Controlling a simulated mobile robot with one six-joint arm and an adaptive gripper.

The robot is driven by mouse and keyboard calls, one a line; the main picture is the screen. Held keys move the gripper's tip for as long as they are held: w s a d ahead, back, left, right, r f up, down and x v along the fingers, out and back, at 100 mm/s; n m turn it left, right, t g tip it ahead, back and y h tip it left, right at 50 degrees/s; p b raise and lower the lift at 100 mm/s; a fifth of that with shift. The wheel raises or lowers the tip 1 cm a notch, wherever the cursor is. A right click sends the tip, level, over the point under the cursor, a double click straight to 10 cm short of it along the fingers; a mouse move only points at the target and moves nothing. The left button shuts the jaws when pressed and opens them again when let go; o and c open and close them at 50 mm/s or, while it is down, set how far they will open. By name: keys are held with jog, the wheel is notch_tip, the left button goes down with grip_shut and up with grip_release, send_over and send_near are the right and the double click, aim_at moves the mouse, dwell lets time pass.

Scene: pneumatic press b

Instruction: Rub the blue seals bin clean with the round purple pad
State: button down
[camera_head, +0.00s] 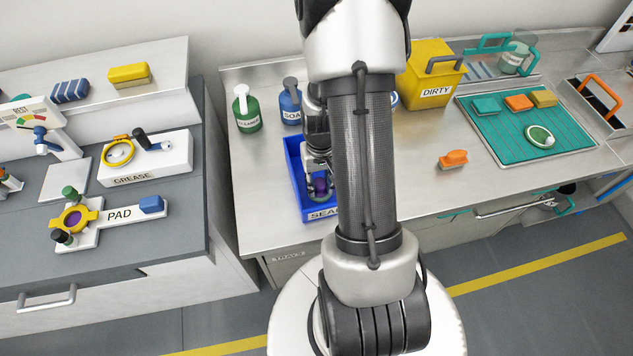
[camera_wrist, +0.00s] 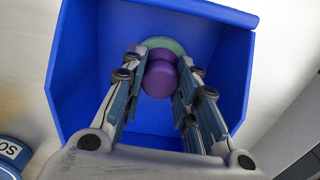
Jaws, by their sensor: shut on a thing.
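The blue seals bin (camera_head: 296,166) stands on the metal counter, its front label partly hidden behind my arm. In the wrist view I look down into the bin (camera_wrist: 82,70), with blue walls around my fingers. My gripper (camera_wrist: 158,85) is inside the bin, shut on the round purple pad (camera_wrist: 160,76). The pad has a purple knob and a pale green disc showing at its far edge. It is close to the bin's inner surface, but I cannot tell whether it touches. In the head view my gripper (camera_head: 318,170) and the pad (camera_head: 321,186) show low in the bin.
A green bottle (camera_head: 246,110) and a blue soap bottle (camera_head: 290,104) stand behind the bin. To the right are a yellow dirty bin (camera_head: 432,75), an orange brush (camera_head: 453,160) and a teal tray (camera_head: 500,135) with sponges. A bench with the pad stand (camera_head: 120,216) is left.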

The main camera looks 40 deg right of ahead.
jog(key=shift+s+d, duration=0.35)
jog(key=shift+d, duration=0.2)
jog(key=shift+s+d, duration=0.3)
jog(key=shift+d, duration=0.25)
jog(key=shift+a, duration=0.1)
jog(key=shift+w+a, duration=0.5)
jog(key=shift+a, duration=0.25)
jog(key=shift+w+a, duration=0.45)
jog(key=shift+a, duration=0.3)
jog(key=shift+r, duration=0.1)
jog(key=shift+r+p, duration=2.45)
jog(key=shift+r, duration=0.55)
